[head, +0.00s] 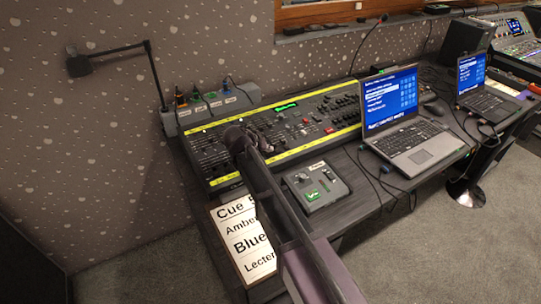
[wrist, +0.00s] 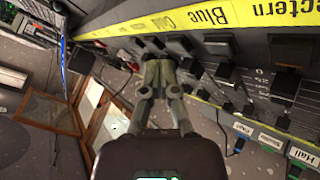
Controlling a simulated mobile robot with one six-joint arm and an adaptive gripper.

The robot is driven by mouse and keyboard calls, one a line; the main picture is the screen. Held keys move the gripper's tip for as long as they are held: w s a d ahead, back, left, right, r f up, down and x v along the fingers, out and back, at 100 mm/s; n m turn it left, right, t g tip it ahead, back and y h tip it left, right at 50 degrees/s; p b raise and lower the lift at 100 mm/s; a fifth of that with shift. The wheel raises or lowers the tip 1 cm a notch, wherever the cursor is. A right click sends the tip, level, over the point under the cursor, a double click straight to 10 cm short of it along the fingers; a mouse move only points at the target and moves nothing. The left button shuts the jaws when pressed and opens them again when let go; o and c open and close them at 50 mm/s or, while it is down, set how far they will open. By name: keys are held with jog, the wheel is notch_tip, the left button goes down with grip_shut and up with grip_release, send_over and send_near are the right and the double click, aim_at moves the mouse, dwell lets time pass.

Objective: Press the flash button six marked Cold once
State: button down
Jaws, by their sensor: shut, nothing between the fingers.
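The lighting console (head: 322,104) is a dark panel with faders and yellow label strips. In the wrist view a yellow strip (wrist: 130,28) carries a label that reads Cold (wrist: 168,23), beside Blue. A row of black buttons runs just below the strip; a black button (wrist: 180,45) sits under the Cold label. My gripper (wrist: 158,62) is shut and empty, its fingertips close to this row, just below and left of that button. I cannot tell whether they touch anything. In the head view my gripper (head: 236,138) is over the console's left part, and my arm hides the buttons there.
Black fader caps (wrist: 228,74) stand close to the right of my fingers. A small grey box (head: 318,188) and a laptop (head: 408,130) are right of my arm. A cue sheet (head: 238,240) lies at the front left. A lamp (head: 80,64) stands behind the left end.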

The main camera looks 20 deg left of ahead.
jog(key=shift+w+f+b, duration=0.1)
jog(key=shift+f+b, duration=0.65)
dwell(1.3)
jog(key=shift+r, duration=0.1)
jog(key=shift+r+p, duration=0.7)
jog(key=shift+p, duration=0.05)
dwell(0.4)
jog(key=shift+s+d+r+p, duration=0.1)
jog(key=shift+r+p, duration=1.15)
jog(key=shift+s+d+r+p, duration=0.1)
jog(key=shift+r+p, duration=1.15)
